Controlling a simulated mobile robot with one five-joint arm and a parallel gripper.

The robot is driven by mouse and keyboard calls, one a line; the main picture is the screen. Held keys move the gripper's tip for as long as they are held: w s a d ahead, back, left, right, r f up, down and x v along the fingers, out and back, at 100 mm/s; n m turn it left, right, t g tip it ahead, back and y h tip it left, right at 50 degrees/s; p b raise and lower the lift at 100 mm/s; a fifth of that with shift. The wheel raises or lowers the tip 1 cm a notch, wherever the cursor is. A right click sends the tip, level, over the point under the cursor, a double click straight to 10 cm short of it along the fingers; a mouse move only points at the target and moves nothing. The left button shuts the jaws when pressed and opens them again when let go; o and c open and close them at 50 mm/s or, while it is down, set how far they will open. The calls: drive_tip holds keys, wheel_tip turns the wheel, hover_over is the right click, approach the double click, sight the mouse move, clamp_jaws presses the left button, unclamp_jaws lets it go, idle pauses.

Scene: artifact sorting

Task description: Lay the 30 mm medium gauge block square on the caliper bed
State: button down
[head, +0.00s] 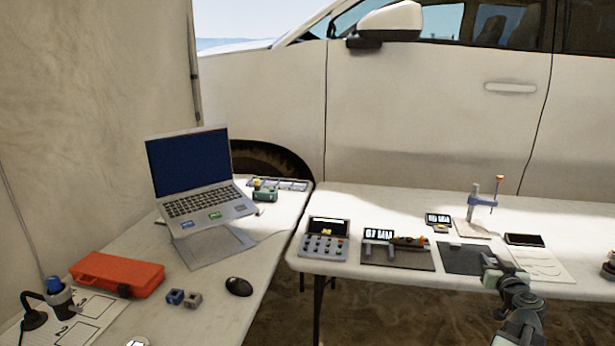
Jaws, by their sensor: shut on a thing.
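My gripper (489,264) is at the lower right, over or near the right part of a dark flat mat (457,259) on the right table. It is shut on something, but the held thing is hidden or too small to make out. A dark board with grey upright jaws and an orange-and-black part, which looks like the caliper bed (396,259), lies left of my gripper, apart from it. A small display (378,234) stands at its back. I cannot pick out the 30 mm medium gauge block in this view.
A grey box with knobs (326,246) stands left of the board. A stand with a red-topped post (474,212), a small display (438,219), a dark flat device (525,239) and a white sheet (541,264) are around my gripper. The left table holds a laptop (190,172) and an orange case (117,274).

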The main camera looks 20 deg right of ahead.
sight(491, 259)
wheel_tip(491, 259, up, 18)
drive_tip(key=p, duration=1.5)
drive_tip(key=shift+r+p, duration=0.25)
drive_tip(key=shift+p, duration=0.15)
drive_tip(key=shift+w+a, duration=0.1)
